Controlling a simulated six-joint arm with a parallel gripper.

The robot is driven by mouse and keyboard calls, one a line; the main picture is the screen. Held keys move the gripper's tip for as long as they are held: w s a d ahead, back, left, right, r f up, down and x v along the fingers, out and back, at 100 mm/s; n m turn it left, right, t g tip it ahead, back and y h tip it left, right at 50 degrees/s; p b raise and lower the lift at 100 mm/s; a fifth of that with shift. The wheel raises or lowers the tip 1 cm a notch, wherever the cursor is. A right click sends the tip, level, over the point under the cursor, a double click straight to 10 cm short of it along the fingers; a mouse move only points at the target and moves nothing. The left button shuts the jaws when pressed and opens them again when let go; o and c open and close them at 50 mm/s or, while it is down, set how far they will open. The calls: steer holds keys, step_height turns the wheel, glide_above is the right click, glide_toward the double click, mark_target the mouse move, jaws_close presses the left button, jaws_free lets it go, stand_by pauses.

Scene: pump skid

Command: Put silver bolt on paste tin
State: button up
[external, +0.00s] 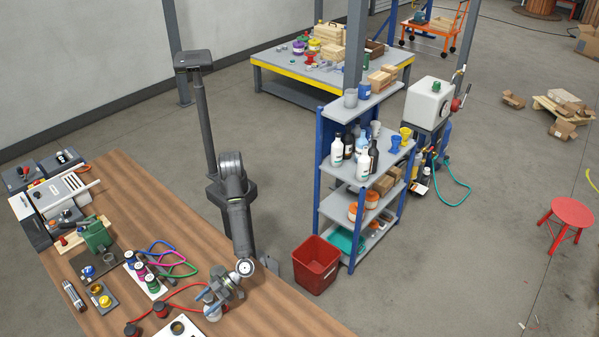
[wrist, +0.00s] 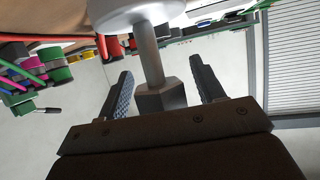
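In the wrist view the silver bolt (wrist: 160,93) stands between the fingers of my gripper (wrist: 162,82), its hex head toward the palm. Its shank runs up to a round white object (wrist: 135,13), cut off by the top edge. There are gaps between the head and both fingers, so my gripper is open around it. In the external view my gripper (external: 211,298) is low over the wooden bench, just above a small white jar (external: 212,313), which may be the same white object and the paste tin. The bolt is too small to make out there.
A white plate with a small dark-topped tin (external: 178,327) lies at the front edge. Red-cabled parts (external: 160,309), several spools (external: 141,270) and a tray with a yellow piece (external: 105,301) are to the left. A red bin (external: 316,265) stands off the bench.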

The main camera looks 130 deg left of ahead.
mark_target(205, 299)
steer(key=shift+r, duration=0.25)
steer(key=v, duration=1.2)
steer(key=shift+f, duration=0.1)
steer(key=x, duration=1.2)
steer(key=shift+d+r, duration=0.1)
steer(key=shift+r, duration=1.8)
